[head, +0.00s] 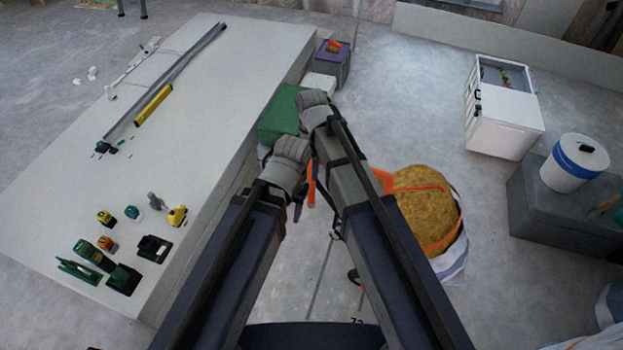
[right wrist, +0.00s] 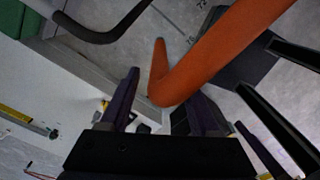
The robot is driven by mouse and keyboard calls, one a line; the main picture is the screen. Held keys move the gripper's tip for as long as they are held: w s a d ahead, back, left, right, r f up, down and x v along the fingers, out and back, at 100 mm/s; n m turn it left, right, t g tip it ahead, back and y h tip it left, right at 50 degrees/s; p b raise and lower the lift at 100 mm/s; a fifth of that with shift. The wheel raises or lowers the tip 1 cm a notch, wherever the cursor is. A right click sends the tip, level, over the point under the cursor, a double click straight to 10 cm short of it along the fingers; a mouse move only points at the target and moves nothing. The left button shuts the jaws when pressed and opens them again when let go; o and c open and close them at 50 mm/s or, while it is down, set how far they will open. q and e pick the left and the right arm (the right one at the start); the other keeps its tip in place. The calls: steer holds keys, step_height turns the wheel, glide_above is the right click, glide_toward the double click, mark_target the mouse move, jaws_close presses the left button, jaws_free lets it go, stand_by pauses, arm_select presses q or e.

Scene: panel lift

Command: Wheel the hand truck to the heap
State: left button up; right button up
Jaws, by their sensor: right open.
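The hand truck's orange frame (head: 384,181) shows only in part in the head view, either side of my right arm. In the right wrist view its thick orange tube (right wrist: 225,50) bends close in front of my right gripper (right wrist: 163,92), which is open with nothing clamped between its dark fingers. A curved black bar (right wrist: 98,36) is farther up. The heap (head: 424,205) is yellow-brown, in a white bag right of my arms. My left gripper (head: 297,207) is near the handle; its jaws are too hidden to judge.
A long pale table (head: 210,120) with tools stands on the left. A green box (head: 279,118) is by its far edge. A white cabinet (head: 503,125) and a grey block (head: 535,205) with a white bucket (head: 574,163) stand right.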

arm_select(q)
step_height(320, 180, down, 3)
steer(key=shift+f+b, duration=0.1)
steer(key=shift+b, duration=1)
arm_select(e)
step_height(320, 180, down, 3)
steer(key=shift+f, duration=0.1)
jaws_close()
arm_select(q)
steer(key=shift+s, duration=0.1)
arm_select(e)
steer(key=shift+w, duration=0.1)
steer(key=shift+w, duration=0.1)
